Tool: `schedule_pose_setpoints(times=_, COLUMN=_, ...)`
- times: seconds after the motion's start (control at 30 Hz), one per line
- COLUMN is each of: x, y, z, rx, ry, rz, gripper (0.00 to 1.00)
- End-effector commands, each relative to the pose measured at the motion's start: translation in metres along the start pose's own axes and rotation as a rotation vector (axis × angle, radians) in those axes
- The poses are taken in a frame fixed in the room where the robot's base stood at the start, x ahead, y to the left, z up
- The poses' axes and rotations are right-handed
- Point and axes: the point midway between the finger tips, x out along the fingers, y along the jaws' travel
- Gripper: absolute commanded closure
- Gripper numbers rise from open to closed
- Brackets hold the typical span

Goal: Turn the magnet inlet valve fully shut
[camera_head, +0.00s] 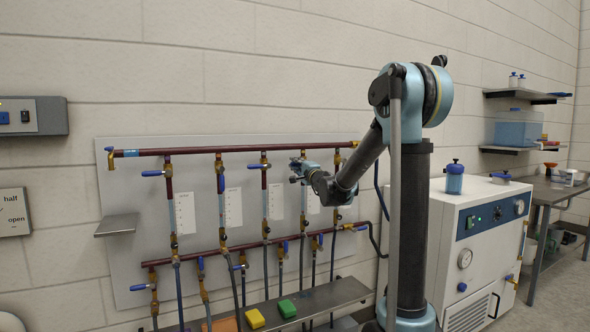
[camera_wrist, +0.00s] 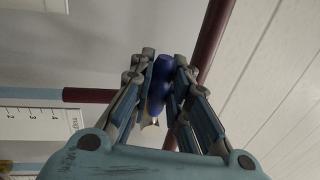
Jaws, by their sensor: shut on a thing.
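My gripper (camera_wrist: 164,68) is shut on a blue valve handle (camera_wrist: 163,84) in the wrist view, with one finger on each side of it. A little brass shows just below the handle; the rest of the valve body is hidden by my fingers. In the head view my gripper (camera_head: 296,171) is at the upper row of valves, on a pipe right of the panel's middle. My gripper covers most of that valve there. I cannot read a name on it, and the handle's exact angle is unclear.
Other blue-handled valves, such as one at the upper left (camera_head: 154,173), line the upper red pipe (camera_head: 235,149) and lower red pipe (camera_head: 190,256). White scale cards (camera_head: 233,207) hang between the pipes. A grey shelf (camera_head: 325,297) runs below. A white cabinet (camera_head: 455,240) stands to the right.

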Motion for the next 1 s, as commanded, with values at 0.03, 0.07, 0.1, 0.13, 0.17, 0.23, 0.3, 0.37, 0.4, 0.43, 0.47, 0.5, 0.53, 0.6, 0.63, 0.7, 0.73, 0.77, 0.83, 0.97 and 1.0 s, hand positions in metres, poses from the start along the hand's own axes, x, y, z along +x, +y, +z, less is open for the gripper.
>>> schedule_pose_setpoints(times=0.03, x=-0.001, y=0.000, z=-0.004, rx=0.006, ry=0.008, rz=0.002, gripper=1.00)
schedule_pose_setpoints(times=0.07, x=-0.001, y=0.000, z=-0.004, rx=0.007, ry=0.009, rz=0.002, gripper=1.00)
schedule_pose_setpoints(times=0.1, x=-0.001, y=0.000, z=-0.004, rx=0.008, ry=0.009, rz=0.002, gripper=1.00)
schedule_pose_setpoints(times=0.13, x=-0.001, y=0.000, z=-0.004, rx=0.008, ry=0.009, rz=0.002, gripper=1.00)
schedule_pose_setpoints(times=0.17, x=-0.001, y=0.000, z=-0.004, rx=0.008, ry=0.009, rz=0.002, gripper=1.00)
schedule_pose_setpoints(times=0.23, x=-0.001, y=0.000, z=-0.004, rx=0.008, ry=0.009, rz=0.002, gripper=1.00)
schedule_pose_setpoints(times=0.3, x=-0.001, y=0.000, z=-0.004, rx=0.008, ry=0.009, rz=0.002, gripper=1.00)
schedule_pose_setpoints(times=0.37, x=-0.001, y=0.000, z=-0.004, rx=0.008, ry=0.009, rz=0.002, gripper=1.00)
schedule_pose_setpoints(times=0.4, x=-0.001, y=0.000, z=-0.004, rx=0.008, ry=0.010, rz=0.002, gripper=0.79)
schedule_pose_setpoints(times=0.43, x=-0.001, y=0.000, z=-0.005, rx=0.007, ry=0.010, rz=0.002, gripper=0.72)
schedule_pose_setpoints(times=0.47, x=0.000, y=0.000, z=-0.004, rx=0.007, ry=0.009, rz=0.002, gripper=0.65)
schedule_pose_setpoints(times=0.5, x=0.000, y=0.000, z=-0.004, rx=0.007, ry=0.008, rz=0.002, gripper=0.63)
schedule_pose_setpoints(times=0.53, x=0.000, y=0.000, z=-0.003, rx=0.007, ry=0.007, rz=0.001, gripper=0.63)
schedule_pose_setpoints(times=0.6, x=0.000, y=0.000, z=-0.002, rx=0.006, ry=0.006, rz=0.001, gripper=0.63)
schedule_pose_setpoints(times=0.63, x=0.000, y=0.000, z=-0.002, rx=0.006, ry=0.005, rz=0.001, gripper=0.63)
schedule_pose_setpoints(times=0.7, x=0.001, y=0.000, z=-0.001, rx=0.006, ry=0.004, rz=0.001, gripper=0.63)
schedule_pose_setpoints(times=0.73, x=0.001, y=0.000, z=-0.001, rx=0.006, ry=0.003, rz=0.001, gripper=0.63)
schedule_pose_setpoints(times=0.77, x=0.001, y=0.000, z=-0.001, rx=0.006, ry=0.003, rz=0.001, gripper=0.63)
schedule_pose_setpoints(times=0.83, x=-0.001, y=0.000, z=-0.001, rx=0.005, ry=0.003, rz=0.001, gripper=0.63)
schedule_pose_setpoints(times=0.97, x=-0.010, y=0.000, z=-0.001, rx=0.005, ry=0.003, rz=0.000, gripper=0.63)
schedule_pose_setpoints(times=1.0, x=-0.015, y=0.000, z=-0.001, rx=0.005, ry=0.003, rz=0.001, gripper=0.63)
